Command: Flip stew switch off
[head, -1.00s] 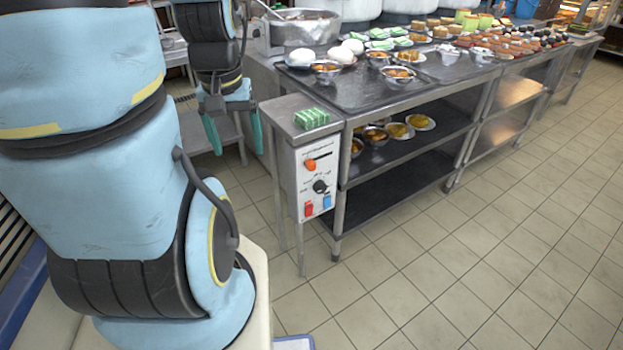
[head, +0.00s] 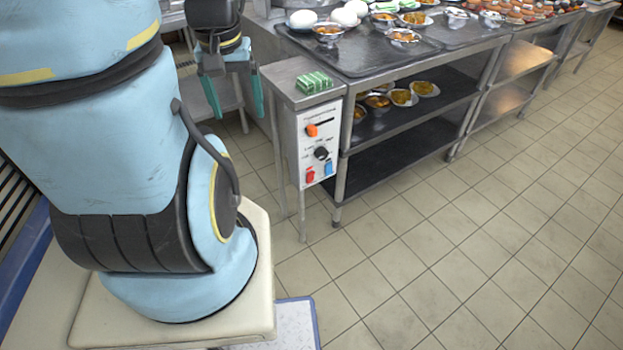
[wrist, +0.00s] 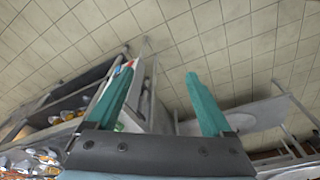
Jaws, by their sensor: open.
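A white control panel (head: 303,147) is on the front of a metal cabinet at the counter's near end. It carries an orange knob (head: 312,130) in a slot, a black dial (head: 320,153), a red switch (head: 310,176) and a blue switch (head: 328,168). The labels are too small to read, so I cannot tell which is the stew switch. My gripper (head: 234,97) is open and empty, left of the cabinet and apart from the panel. In the wrist view my gripper (wrist: 160,72) points down to the floor; its left finger partly hides the panel.
Green-and-white blocks (head: 314,82) lie on the cabinet top. The counter (head: 372,62) holds bowls, eggs and other food; its lower shelf (head: 385,118) holds more bowls. A low metal table (head: 188,127) stands behind my gripper. The tiled floor (head: 430,240) in front is clear.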

